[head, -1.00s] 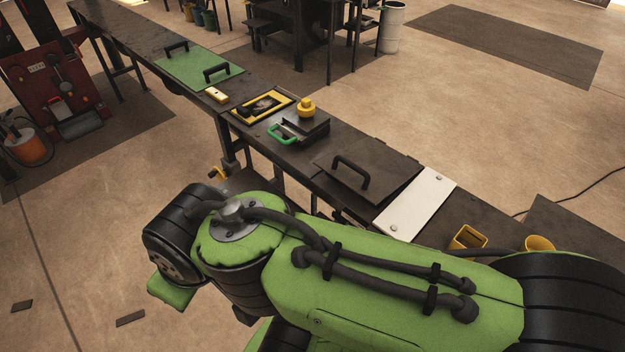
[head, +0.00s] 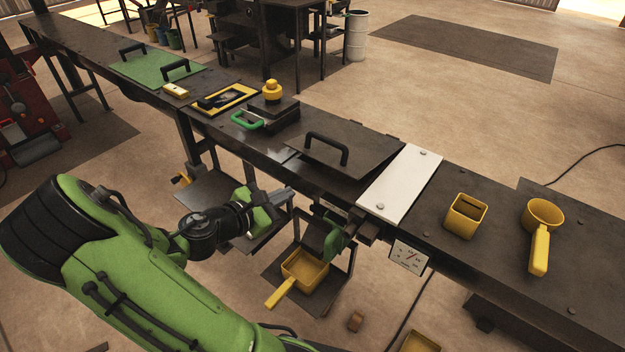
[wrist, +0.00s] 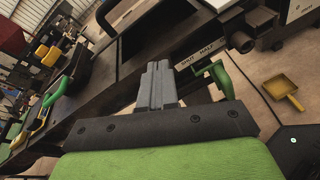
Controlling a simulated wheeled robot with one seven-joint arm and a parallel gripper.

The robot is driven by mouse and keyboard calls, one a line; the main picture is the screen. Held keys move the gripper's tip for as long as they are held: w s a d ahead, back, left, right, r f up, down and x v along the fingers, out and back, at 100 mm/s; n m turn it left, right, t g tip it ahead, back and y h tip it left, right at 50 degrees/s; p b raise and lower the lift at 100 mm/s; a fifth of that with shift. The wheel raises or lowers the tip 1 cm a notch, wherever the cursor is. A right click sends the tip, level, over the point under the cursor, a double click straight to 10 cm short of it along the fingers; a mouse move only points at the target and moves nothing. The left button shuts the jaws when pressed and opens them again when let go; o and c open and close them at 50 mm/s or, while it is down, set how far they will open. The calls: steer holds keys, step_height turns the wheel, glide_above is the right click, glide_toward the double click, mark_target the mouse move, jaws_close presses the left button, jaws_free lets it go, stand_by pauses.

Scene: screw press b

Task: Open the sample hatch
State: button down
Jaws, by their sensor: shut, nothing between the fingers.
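My gripper (head: 284,194) is shut and empty, in front of the bench's near side; its closed grey fingers also show in the wrist view (wrist: 160,84). A green lever (head: 336,242) hangs at the bench's front edge, to the right of my gripper and apart from it. In the wrist view the green lever (wrist: 222,80) is right of the fingertips, below a strip marked "SHUT" and "HALF" (wrist: 201,53). A dark plate with a black handle (head: 358,165) lies on the bench above. Which part is the sample hatch door, I cannot tell.
A yellow scoop (head: 305,268) sits on a low shelf below the lever. A white plate (head: 401,184), a yellow box (head: 466,216) and a yellow cup with handle (head: 541,216) are on the bench's right. A green-handled block (head: 272,114) stands left. Open floor lies in front.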

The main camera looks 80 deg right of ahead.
steer(key=s+d+r+n+h+b, duration=0.2)
steer(key=d+n, duration=0.3)
steer(key=d, duration=0.5)
steer(key=shift+s+g+h+b, duration=0.4)
steer(key=shift+s+h+b, duration=0.1)
steer(key=shift+s+h, duration=0.25)
steer(key=shift+d+r, duration=0.1)
steer(key=shift+r, duration=0.1)
